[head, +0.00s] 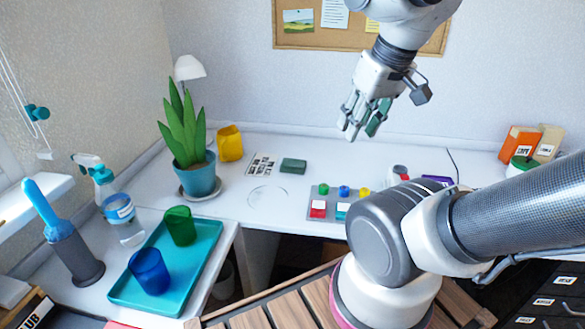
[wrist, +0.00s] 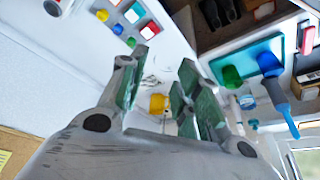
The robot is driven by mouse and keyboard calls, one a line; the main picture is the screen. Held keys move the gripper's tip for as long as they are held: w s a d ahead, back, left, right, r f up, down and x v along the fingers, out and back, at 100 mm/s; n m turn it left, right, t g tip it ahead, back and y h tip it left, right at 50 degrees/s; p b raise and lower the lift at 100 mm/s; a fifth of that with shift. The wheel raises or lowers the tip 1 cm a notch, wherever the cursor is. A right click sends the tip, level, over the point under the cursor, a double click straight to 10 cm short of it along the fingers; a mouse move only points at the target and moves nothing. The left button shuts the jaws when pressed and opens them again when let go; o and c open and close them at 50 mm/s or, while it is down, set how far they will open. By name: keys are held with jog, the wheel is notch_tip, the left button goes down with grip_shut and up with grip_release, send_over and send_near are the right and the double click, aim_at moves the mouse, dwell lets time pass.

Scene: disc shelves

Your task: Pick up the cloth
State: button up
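A small dark green folded block, which looks like the cloth (head: 293,166), lies flat on the white desk in the head view. It is right of the printed sheet and behind a clear round dish. My gripper (head: 362,125) is raised in the air, up and to the right of the cloth and apart from it. In the wrist view my gripper (wrist: 156,68) has its green-padded fingers spread, with nothing held between them. I cannot make out the cloth in the wrist view.
A clear dish (head: 268,196) and a button panel (head: 335,203) are near the cloth. A yellow cup (head: 230,143) and a potted plant (head: 196,170) stand to its left. A teal tray (head: 190,270) holds green and blue cups. The desk (head: 335,158) behind the panel is clear.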

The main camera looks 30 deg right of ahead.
aim_at(293, 162)
jog(key=shift+o, duration=0.3)
